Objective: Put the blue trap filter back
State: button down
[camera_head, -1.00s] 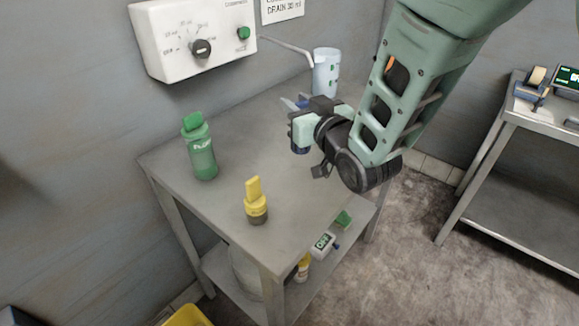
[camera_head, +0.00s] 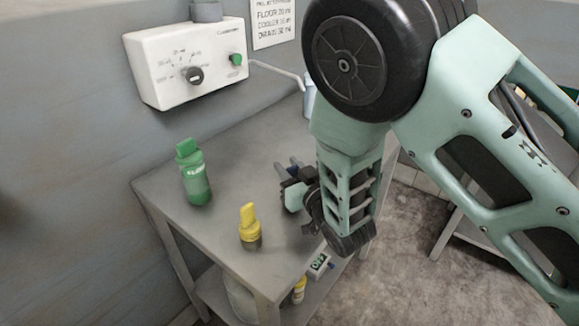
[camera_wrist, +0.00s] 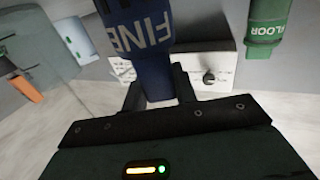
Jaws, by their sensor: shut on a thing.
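The blue trap filter (camera_wrist: 150,40), a dark blue cylinder lettered "FINE", fills the upper middle of the wrist view. My gripper (camera_wrist: 158,92) is shut on its narrower end, with one black finger on each side. In the head view my gripper (camera_head: 290,188) is over the right part of the metal table (camera_head: 222,232), beyond and to the right of the yellow-capped bottle. My arm and gripper hide most of the filter there. I cannot tell the filter's height above the table.
A green bottle (camera_head: 195,178) lettered "FLOOR" and a small yellow-capped bottle (camera_head: 249,228) stand on the table. A white dial box (camera_head: 190,62) with a spout (camera_head: 278,72) is on the wall. A clear cup (camera_head: 309,100) stands at the back, partly hidden. Items lie on the lower shelf.

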jog(key=c, duration=1.1)
grip_release()
jog(key=shift+f, duration=0.1)
